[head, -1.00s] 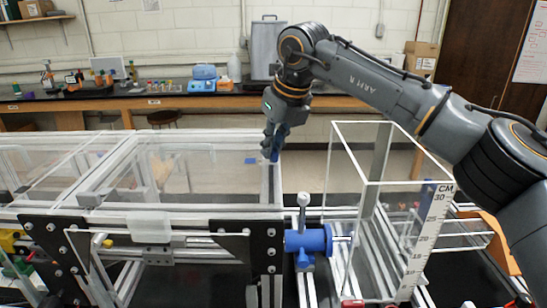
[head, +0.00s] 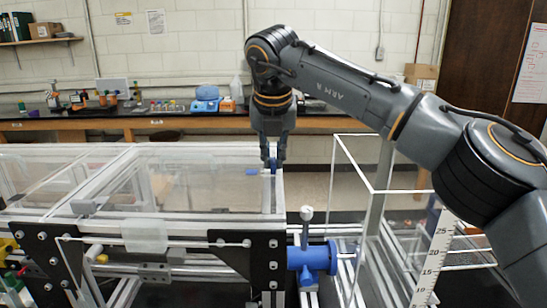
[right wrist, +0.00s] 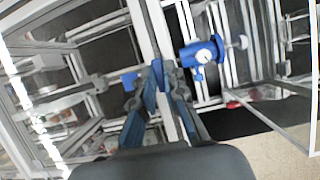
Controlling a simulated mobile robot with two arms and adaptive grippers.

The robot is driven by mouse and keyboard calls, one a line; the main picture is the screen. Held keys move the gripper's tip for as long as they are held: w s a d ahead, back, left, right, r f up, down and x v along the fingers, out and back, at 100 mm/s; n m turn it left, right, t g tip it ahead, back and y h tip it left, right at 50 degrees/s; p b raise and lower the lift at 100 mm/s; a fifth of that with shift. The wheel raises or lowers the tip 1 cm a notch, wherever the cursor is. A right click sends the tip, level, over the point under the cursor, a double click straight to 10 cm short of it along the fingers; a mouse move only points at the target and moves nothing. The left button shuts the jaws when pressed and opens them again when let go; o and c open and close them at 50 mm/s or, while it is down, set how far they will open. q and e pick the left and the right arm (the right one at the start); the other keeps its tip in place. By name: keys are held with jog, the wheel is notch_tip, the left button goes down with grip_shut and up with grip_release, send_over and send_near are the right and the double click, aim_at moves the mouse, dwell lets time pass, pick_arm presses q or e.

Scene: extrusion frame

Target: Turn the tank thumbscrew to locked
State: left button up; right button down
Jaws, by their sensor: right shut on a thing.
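The right gripper (head: 272,170) points straight down at the right end of the tank's top frame. Its blue-padded fingers are shut on the tank thumbscrew, which they hide almost fully. I cannot read whether it stands at locked. In the right wrist view the fingers (right wrist: 168,82) close together over the grey frame rail. The clear tank (head: 190,185) with its aluminium frame lies below and left of the gripper. My left gripper is not in view.
A blue valve with a grey lever (head: 313,258) sits in front, right of the black plate (head: 265,265). An open clear box with a centimetre scale (head: 433,258) stands right of it, under my right arm. A small blue piece (head: 252,171) shows left of the fingers.

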jog(key=shift+r, duration=0.2)
jog(key=c, duration=1.4)
grip_release()
jog(key=shift+f, duration=0.1)
jog(key=v, duration=1.2)
